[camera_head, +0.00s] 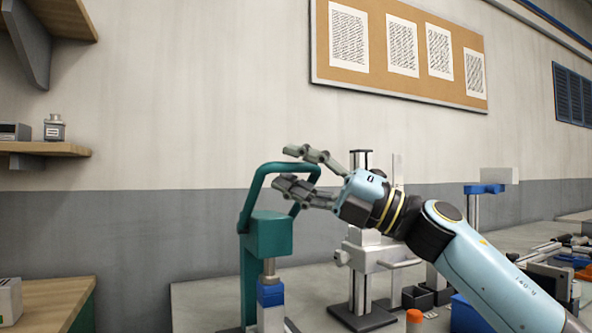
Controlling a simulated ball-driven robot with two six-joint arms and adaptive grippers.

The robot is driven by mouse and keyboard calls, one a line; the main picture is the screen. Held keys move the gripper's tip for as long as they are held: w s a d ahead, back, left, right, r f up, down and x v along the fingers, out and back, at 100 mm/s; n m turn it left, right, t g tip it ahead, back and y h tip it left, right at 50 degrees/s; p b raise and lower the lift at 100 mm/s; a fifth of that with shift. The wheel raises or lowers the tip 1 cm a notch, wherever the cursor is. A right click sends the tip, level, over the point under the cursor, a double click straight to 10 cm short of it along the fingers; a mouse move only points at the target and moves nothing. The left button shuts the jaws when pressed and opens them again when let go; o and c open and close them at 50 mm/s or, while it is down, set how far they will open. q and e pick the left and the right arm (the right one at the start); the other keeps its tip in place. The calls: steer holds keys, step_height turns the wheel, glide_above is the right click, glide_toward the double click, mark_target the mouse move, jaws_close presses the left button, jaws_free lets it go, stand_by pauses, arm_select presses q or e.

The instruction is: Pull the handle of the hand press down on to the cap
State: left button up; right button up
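The hand press has a teal head (265,236) and a teal looped handle (249,194) that stands raised above it. A silver ram (268,268) comes out under the head. Below the ram is a blue piece (270,293), which looks like the cap, on a pale body (271,318). I cannot tell whether ram and blue piece touch. My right gripper (283,168) is open at the top bar of the handle, one finger above the bar and the others below it. Whether it touches the bar is unclear. My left gripper is not in view.
A grey machine on a column (362,257) stands right of the press, behind my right arm. Dark bins (418,298), an orange-topped item (414,316) and a blue box (467,314) are nearby. A wooden shelf (50,149) is on the left wall.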

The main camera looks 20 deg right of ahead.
steer(key=v, duration=1.2)
steer(key=shift+w, duration=0.1)
stand_by(0.4)
